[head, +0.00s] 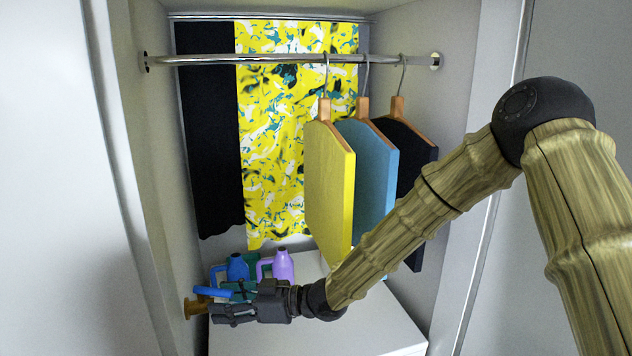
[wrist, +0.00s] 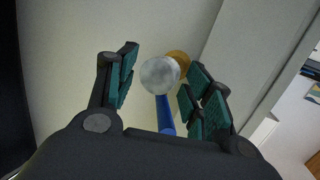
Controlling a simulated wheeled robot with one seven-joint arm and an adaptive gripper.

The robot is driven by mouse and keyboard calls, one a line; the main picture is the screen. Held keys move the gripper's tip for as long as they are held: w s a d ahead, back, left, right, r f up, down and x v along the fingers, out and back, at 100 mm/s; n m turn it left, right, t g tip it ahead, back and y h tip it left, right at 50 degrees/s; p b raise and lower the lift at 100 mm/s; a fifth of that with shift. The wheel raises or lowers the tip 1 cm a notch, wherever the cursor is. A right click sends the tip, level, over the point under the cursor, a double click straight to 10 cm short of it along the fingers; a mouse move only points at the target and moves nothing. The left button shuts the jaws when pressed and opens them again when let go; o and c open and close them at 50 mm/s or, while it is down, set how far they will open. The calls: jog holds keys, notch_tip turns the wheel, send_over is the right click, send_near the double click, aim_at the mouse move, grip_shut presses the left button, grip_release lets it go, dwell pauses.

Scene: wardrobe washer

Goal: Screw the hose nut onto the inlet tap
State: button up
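The hose nut (wrist: 160,75) is a pale grey round piece at the end of a blue hose (wrist: 166,115). In the wrist view it partly covers the brass inlet tap (wrist: 180,60); I cannot tell whether they touch. In the head view the tap (head: 193,308) sticks out from the left wall, and the hose (head: 212,292) shows just behind my gripper (head: 224,302). My gripper (wrist: 160,88) is open in the wrist view, its teal-padded fingers on either side of the nut, with a gap on the left. The nut is not clear in the head view.
A blue bottle (head: 237,267) and a purple bottle (head: 283,265) stand on the white washer top (head: 330,318), behind my gripper. Yellow, blue and dark garments (head: 330,190) hang from the rail (head: 290,58) above. The washer's front top is clear.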

jog(key=c, duration=0.6)
jog(key=o, duration=1.1)
jog(key=shift+f, duration=0.1)
